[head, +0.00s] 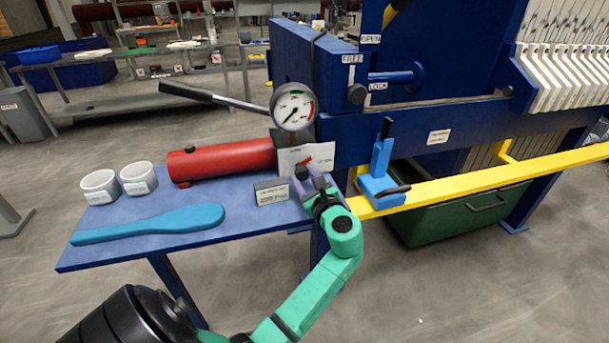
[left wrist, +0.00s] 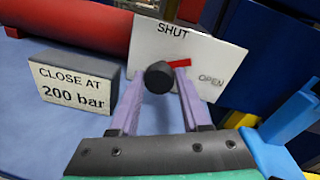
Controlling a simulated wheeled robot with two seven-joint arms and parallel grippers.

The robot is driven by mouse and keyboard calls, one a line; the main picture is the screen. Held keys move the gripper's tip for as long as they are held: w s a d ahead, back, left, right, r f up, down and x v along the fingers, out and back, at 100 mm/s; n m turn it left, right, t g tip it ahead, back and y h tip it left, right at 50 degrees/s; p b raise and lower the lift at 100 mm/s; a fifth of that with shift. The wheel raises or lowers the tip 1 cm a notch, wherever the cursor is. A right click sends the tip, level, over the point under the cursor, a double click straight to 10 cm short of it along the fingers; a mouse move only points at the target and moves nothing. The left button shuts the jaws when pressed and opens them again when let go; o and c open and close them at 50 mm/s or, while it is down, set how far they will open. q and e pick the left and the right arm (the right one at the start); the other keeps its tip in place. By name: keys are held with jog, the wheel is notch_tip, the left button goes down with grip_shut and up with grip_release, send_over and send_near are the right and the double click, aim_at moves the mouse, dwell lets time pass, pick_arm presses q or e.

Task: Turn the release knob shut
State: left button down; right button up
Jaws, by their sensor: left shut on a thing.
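The release knob (left wrist: 158,77) is dark and round, with a red pointer (left wrist: 180,64). It sits in front of a white plate (left wrist: 215,62) marked SHUT at the top and OPEN at the right. The pointer aims right and slightly up, between the two words. My left gripper (left wrist: 156,90) has its purple fingers on either side of the knob and is shut on it. In the head view my left gripper (head: 310,184) is at the plate (head: 318,153), at the right end of the blue table. My right gripper is not in view.
A grey block (head: 270,191) reading "CLOSE AT 200 bar" stands left of the gripper. A pressure gauge (head: 294,108) and red cylinder (head: 222,160) are behind. A blue handle (head: 382,165) and yellow rail (head: 480,180) lie to the right. Two white cups (head: 100,187) and a blue paddle (head: 150,224) rest left.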

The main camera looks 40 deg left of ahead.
pick_arm(q)
jog(key=n, duration=0.2)
jog(key=shift+n, duration=0.4)
jog(key=shift+f+n+h, duration=0.1)
jog(key=shift+n+h, duration=0.3)
jog(key=shift+n, duration=0.8)
jog(key=n+b, duration=0.2)
jog(key=n, duration=0.1)
jog(key=shift+s+n+t, duration=0.1)
jog(key=shift+n+t, duration=0.2)
jog(key=shift+n, duration=0.1)
jog(key=shift+n+t+h+b, duration=0.3)
jog(key=shift+n+h+b, duration=0.1)
jog(key=shift+n, duration=0.6)
jog(key=c, duration=0.7)
grip_release()
jog(key=shift+o, duration=0.2)
